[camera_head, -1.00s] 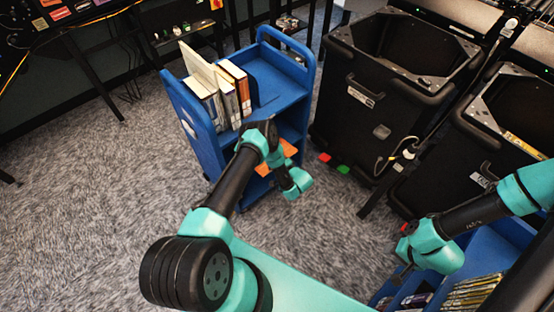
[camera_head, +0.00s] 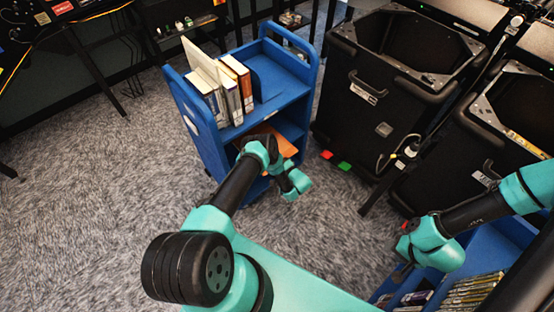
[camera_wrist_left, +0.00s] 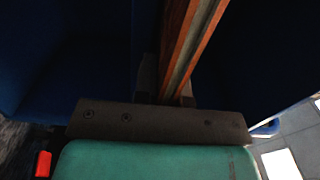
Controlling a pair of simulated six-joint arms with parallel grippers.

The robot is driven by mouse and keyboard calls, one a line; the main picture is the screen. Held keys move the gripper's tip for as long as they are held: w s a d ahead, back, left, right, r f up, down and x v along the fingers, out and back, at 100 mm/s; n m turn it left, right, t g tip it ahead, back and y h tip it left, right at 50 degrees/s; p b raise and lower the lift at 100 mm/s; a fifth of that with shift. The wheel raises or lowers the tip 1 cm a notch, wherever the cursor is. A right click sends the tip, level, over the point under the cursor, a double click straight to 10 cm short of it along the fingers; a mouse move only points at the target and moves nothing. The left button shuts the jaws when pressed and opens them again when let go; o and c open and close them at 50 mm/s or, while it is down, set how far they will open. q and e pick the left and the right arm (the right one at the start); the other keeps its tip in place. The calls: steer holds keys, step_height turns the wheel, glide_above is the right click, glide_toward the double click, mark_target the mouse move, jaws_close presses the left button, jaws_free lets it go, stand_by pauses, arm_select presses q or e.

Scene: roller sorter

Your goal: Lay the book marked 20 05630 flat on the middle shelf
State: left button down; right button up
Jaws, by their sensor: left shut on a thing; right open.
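The blue book cart (camera_head: 211,127) stands upper left of centre in the head view; its middle shelf (camera_head: 290,130) is below the top one. An orange-brown book (camera_head: 284,146) lies roughly flat at the middle shelf's opening, partly behind my left arm. In the left wrist view the book (camera_wrist_left: 190,40) runs between the fingers of my left gripper (camera_wrist_left: 168,78), which is shut on it. I cannot tell whether it touches the shelf. No number is legible. My right gripper (camera_head: 401,262) is open, low on the right, away from the cart.
Several upright books (camera_head: 225,85) stand on the cart's top shelf. Black bins (camera_head: 395,110) stand right of the cart. Another blue cart (camera_head: 480,250) with thin items is under my right arm. Red and green pieces (camera_head: 336,160) lie on the floor. The carpet at left is clear.

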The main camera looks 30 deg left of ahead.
arm_select(q)
steer(key=c, duration=1.1)
jaws_free()
steer(key=v, duration=1.7)
steer(key=shift+s+d, duration=0.15)
